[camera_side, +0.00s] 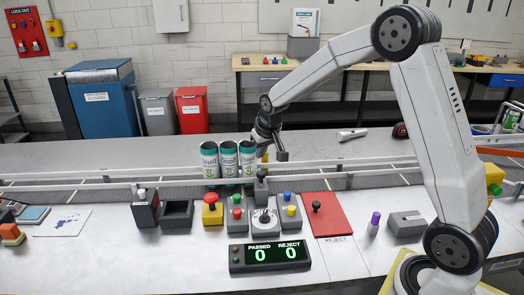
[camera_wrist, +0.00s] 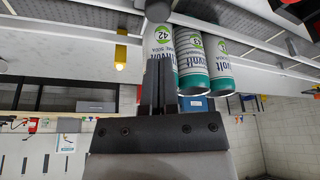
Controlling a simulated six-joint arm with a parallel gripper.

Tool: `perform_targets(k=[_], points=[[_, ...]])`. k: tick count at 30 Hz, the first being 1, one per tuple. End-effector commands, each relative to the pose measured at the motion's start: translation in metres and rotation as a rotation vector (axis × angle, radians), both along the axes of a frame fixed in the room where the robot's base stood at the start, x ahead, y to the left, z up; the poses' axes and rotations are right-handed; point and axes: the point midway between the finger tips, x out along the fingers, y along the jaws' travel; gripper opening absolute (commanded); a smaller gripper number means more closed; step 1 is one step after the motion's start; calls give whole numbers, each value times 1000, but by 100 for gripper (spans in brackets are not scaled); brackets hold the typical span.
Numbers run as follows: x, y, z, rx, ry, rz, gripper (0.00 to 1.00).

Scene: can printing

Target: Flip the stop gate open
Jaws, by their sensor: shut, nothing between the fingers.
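My gripper (camera_side: 281,155) is shut and empty over the conveyor, just right of the cans. In the wrist view its closed fingers (camera_wrist: 158,84) stand in front of the cans. A yellow part (camera_side: 265,157), perhaps the stop gate, shows partly hidden behind my gripper; it also seems to show in the wrist view (camera_wrist: 121,52). A dark knobbed post (camera_side: 261,174) stands at the conveyor's near edge, below my gripper. A dark round end (camera_wrist: 158,10) shows beyond the fingertips in the wrist view; I cannot tell if they touch.
Three green-and-white cans (camera_side: 228,160) stand upright in a row on the conveyor (camera_side: 345,181), close left of my gripper. Rails run along both sides.

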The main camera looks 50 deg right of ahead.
Motion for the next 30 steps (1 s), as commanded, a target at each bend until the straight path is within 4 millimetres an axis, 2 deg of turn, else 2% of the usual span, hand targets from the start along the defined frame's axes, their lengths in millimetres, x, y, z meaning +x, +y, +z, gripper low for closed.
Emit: perform_targets(k=[3, 12, 18, 30], points=[[5, -2, -16, 1, 3, 0, 0], [16, -5, -46, 1, 2, -1, 0], [19, -6, -55, 0, -1, -1, 0], [19, -6, -56, 1, -1, 0, 0]])
